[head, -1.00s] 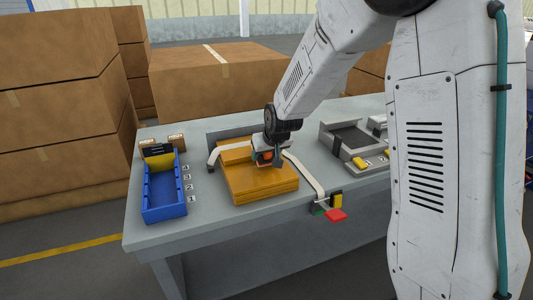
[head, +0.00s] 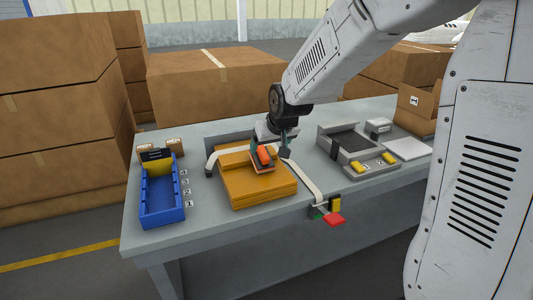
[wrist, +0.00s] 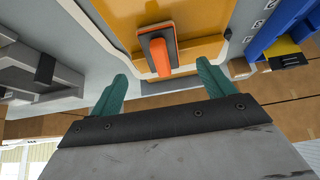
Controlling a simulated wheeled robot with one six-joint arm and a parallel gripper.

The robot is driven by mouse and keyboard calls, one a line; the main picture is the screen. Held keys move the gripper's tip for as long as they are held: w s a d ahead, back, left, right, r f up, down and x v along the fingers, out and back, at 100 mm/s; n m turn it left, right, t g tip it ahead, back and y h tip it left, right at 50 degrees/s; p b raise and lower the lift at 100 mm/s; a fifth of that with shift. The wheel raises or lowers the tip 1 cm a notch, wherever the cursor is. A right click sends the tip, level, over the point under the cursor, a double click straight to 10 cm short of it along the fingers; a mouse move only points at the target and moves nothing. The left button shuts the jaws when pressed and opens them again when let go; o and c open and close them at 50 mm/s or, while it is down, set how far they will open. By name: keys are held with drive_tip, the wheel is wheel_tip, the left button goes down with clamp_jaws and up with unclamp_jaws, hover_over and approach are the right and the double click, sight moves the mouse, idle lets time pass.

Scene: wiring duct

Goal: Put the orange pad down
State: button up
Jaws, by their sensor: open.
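The orange pad, a block with an orange grip on a grey and orange base (head: 262,157), rests on top of the orange-yellow wooden board (head: 250,190) on the grey table. In the wrist view the pad (wrist: 157,50) lies flat on the board, with its grip pointing toward my gripper. My gripper (wrist: 162,74) is open, its two teal fingers wide apart and nothing between them. The fingertips look apart from the pad. In the head view my gripper (head: 274,145) is just above and behind the pad, and partly hides the board's far edge.
A white strap (head: 305,180) runs beside the board to red, green and yellow blocks (head: 333,216) at the table's front edge. A blue bin (head: 162,195) stands left. A grey tray with yellow pieces (head: 358,152) stands right. Cardboard boxes (head: 215,85) surround the back.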

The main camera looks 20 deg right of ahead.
drive_tip(key=shift+v, duration=1.85)
drive_tip(key=s+r+g, duration=0.2)
drive_tip(key=s, duration=1.5)
drive_tip(key=s+r+g, duration=0.2)
drive_tip(key=s+g, duration=0.1)
drive_tip(key=s, duration=1.4)
drive_tip(key=shift+a+r, duration=0.15)
drive_tip(key=shift+r, duration=0.05)
drive_tip(key=shift+w, duration=0.1)
